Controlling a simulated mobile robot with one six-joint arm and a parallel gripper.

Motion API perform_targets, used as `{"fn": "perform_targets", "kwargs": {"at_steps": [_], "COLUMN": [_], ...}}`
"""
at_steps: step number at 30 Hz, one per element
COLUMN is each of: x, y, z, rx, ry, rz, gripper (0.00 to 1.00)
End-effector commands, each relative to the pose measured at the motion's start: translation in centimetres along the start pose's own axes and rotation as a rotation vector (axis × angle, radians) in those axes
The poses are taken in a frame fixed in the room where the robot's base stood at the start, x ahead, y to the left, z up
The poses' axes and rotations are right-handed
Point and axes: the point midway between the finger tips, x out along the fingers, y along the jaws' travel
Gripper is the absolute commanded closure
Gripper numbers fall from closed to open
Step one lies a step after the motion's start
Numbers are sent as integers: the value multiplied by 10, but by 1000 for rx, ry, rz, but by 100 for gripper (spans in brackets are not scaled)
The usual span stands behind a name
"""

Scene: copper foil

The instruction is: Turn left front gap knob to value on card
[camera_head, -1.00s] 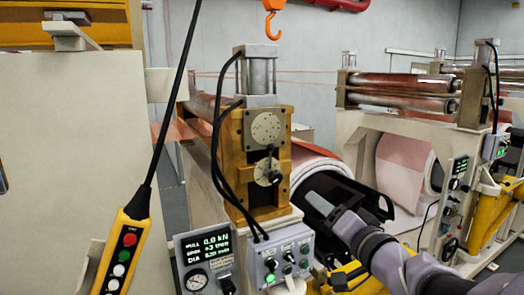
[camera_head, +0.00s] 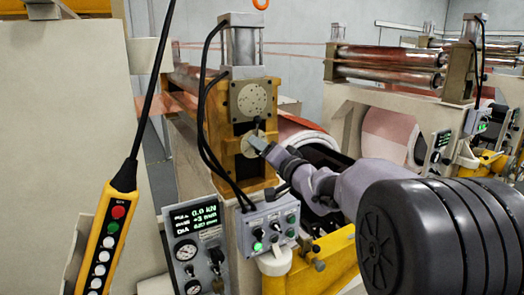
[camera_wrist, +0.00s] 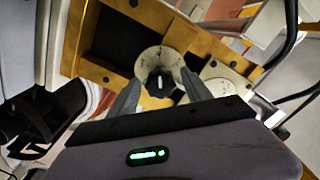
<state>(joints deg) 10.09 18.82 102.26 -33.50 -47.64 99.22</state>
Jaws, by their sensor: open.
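The knob (camera_wrist: 158,86) is small and dark with a pale pointer mark, set on a round pale dial plate (camera_wrist: 158,62) in the wrist view. My gripper (camera_wrist: 161,80) is open, with one finger on each side of the knob; I cannot tell whether either finger touches it. In the head view my gripper (camera_head: 260,139) is at the same dial plate (camera_head: 246,146) on the yellow-brown roller housing (camera_head: 215,135), partly covering it. The dial's scale is too small to read. I cannot make out a card with a value.
A square plate with holes (camera_head: 253,98) sits above the dial. Black cables (camera_head: 204,130) hang left of it. Below are a switch box (camera_head: 266,226) and a display panel (camera_head: 195,222). A yellow pendant (camera_head: 104,242) hangs at left.

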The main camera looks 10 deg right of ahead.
Motion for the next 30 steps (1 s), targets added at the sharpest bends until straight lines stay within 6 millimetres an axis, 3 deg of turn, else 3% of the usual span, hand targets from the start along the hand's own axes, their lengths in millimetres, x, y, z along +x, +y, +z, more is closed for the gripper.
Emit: {"fn": "perform_targets", "kwargs": {"at_steps": [7,15,16,30], "x": [1,0,0,0], "y": [0,0,0,1], "z": [0,0,0,1], "rx": [0,0,0,-140], "ry": [0,0,0,0], "rz": [0,0,0,0], "gripper": [44,98,100,100]}}
